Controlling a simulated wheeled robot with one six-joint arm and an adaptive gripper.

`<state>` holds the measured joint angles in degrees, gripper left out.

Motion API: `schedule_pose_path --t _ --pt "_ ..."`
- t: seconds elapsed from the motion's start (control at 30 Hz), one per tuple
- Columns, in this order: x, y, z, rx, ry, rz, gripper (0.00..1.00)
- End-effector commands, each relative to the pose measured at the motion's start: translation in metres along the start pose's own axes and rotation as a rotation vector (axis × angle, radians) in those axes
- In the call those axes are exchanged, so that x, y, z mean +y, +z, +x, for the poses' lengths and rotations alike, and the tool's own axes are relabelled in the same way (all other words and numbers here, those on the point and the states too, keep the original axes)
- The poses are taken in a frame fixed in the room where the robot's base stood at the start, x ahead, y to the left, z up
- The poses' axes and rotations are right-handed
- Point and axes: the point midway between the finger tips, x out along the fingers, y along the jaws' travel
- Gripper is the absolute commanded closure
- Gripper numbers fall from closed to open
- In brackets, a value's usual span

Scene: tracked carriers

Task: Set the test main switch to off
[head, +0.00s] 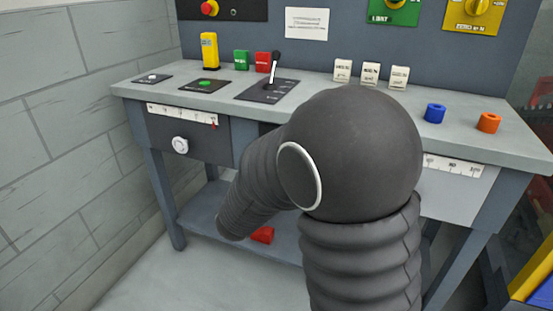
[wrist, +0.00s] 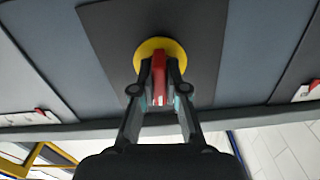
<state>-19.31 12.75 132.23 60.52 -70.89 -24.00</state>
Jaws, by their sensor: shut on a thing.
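The main switch shows in the wrist view as a red handle (wrist: 159,78) on a round yellow plate (wrist: 145,50), mounted on a dark panel (wrist: 112,38). My gripper (wrist: 160,98) is shut on the red handle, with one finger on each side of it. The handle lies upright in the picture, its near end between the fingertips. I cannot read any on or off mark. In the head view my arm hides both the switch and my gripper.
The grey bench (head: 222,102) carries a black lever (head: 272,72), a yellow block (head: 209,50), a blue cylinder (head: 435,113) and an orange cylinder (head: 488,122). A white knob (head: 180,145) is on its front. A red block (head: 262,235) lies below. Clear floor shows at the front left.

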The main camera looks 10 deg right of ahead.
Motion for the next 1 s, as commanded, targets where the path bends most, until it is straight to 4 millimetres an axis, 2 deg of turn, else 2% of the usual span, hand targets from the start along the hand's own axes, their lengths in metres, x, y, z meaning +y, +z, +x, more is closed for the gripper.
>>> schedule_pose_path --t 0.3,0.77,0.8,0.87,0.9,1.0 --pt "-0.0017 -0.0025 0.0001 0.003 -0.003 -0.092 1.0" --pt "-0.0021 -0.0023 0.0001 0.005 -0.004 -0.103 1.0" --pt "-0.0022 -0.0024 0.0001 0.005 -0.004 -0.103 0.83" --pt "-0.0021 -0.0024 0.0001 0.005 -0.004 -0.103 0.68" --pt "-0.0018 -0.0021 0.0002 0.005 -0.004 -0.103 0.62" --pt "-0.001 -0.0016 0.0004 0.003 -0.002 -0.103 0.62"
